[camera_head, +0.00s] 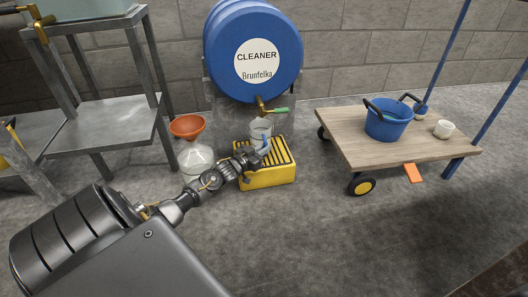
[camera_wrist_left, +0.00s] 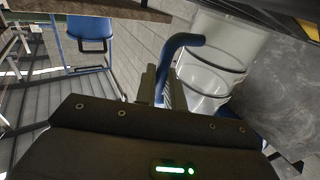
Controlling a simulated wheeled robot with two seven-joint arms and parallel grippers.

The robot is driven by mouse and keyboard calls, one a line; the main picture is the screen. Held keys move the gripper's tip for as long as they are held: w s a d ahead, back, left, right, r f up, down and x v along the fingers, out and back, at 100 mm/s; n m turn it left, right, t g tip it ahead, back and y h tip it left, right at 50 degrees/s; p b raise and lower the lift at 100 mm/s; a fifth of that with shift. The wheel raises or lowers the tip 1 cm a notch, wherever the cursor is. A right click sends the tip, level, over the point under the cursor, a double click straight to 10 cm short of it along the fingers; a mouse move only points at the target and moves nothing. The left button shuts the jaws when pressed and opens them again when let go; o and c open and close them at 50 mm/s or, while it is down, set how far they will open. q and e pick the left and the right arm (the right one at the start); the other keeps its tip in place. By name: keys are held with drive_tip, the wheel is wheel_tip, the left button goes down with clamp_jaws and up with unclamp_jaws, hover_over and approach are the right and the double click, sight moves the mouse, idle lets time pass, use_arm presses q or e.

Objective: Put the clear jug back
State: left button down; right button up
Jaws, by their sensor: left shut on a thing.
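The clear jug (camera_head: 260,128) is below the tap (camera_head: 264,106) of the blue cleaner drum, at the back of the yellow slatted drip box (camera_head: 268,178). I cannot tell whether its base touches the slats. Its blue handle (camera_head: 265,146) faces my left gripper (camera_head: 252,157), which is shut on it. In the left wrist view the jug (camera_wrist_left: 215,68) looks tilted by the camera, and its handle (camera_wrist_left: 180,43) runs down between my fingers (camera_wrist_left: 155,84). My right gripper is not in view.
The blue drum (camera_head: 284,55) hangs over the jug. An orange funnel (camera_head: 187,126) sits on a clear container (camera_head: 195,160) left of the box. A metal stand (camera_head: 115,118) is at left. A wooden cart (camera_head: 375,140) with a blue bucket (camera_head: 386,125) stands at right.

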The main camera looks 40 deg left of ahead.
use_arm(q)
drive_tip(key=shift+r, duration=0.15)
drive_tip(key=c, duration=1.5)
unclamp_jaws()
